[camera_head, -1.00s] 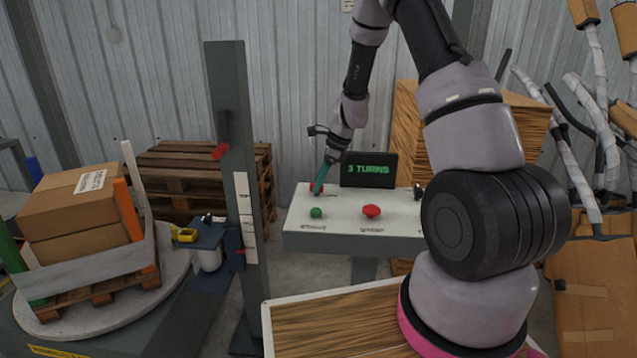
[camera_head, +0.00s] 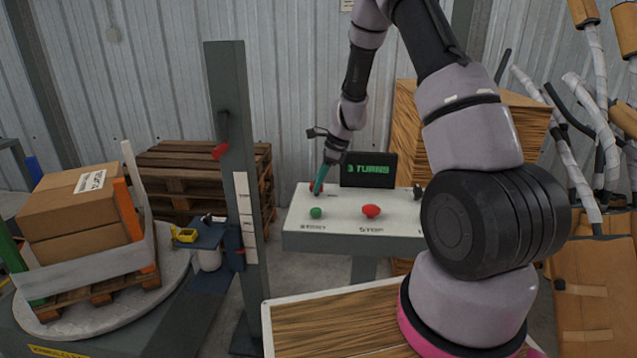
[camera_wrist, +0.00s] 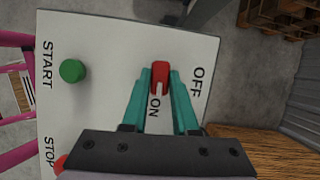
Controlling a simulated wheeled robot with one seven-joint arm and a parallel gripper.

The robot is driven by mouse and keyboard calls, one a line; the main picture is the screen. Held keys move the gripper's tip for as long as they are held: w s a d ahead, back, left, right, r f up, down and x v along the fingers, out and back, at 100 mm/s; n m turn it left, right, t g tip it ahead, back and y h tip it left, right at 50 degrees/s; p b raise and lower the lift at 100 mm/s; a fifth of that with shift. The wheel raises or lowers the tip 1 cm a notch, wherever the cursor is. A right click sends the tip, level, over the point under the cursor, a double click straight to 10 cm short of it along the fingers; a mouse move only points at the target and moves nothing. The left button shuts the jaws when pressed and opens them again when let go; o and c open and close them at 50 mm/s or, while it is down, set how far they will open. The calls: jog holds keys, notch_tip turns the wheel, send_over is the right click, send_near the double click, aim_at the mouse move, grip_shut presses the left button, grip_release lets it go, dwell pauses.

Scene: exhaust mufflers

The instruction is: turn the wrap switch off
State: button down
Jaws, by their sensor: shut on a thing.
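The wrap switch is a red lever (camera_wrist: 160,78) on the pale control panel (camera_wrist: 105,40), with the words OFF to its right and ON below it in the wrist view. My gripper (camera_wrist: 160,74) has its two teal fingers on either side of the red lever and is shut on it. In the head view my gripper (camera_head: 319,189) reaches down to the back left of the panel (camera_head: 345,238), and the fingers partly cover the red switch (camera_head: 312,188). I cannot tell for sure which label the lever points to.
A green START button (camera_wrist: 72,70) and a red STOP button (camera_head: 371,211) sit nearby on the panel. A display (camera_head: 368,170) reading "3 TURNS" stands behind them. A grey post (camera_head: 235,180) and a turntable with stacked boxes (camera_head: 82,205) are at the left.

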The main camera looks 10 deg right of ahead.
jog(key=n+g, duration=0.1)
jog(key=n, duration=0.3)
jog(key=shift+w, duration=0.15)
jog(key=n+g, duration=0.2)
jog(key=n, duration=0.2)
jog(key=shift+w+n, duration=0.15)
jog(key=shift+n, duration=0.15)
jog(key=n+g+h, duration=0.1)
jog(key=n, duration=0.3)
jog(key=shift+a, duration=0.1)
jog(key=shift+w+a+n+g+h, duration=0.1)
jog(key=shift+n+g+h, duration=0.3)
jog(key=shift+n, duration=0.75)
jog(key=shift+n+g+h, duration=0.2)
jog(key=shift+n+h, duration=0.3)
jog(key=shift+n, duration=0.65)
jog(key=c, duration=0.7)
grip_release()
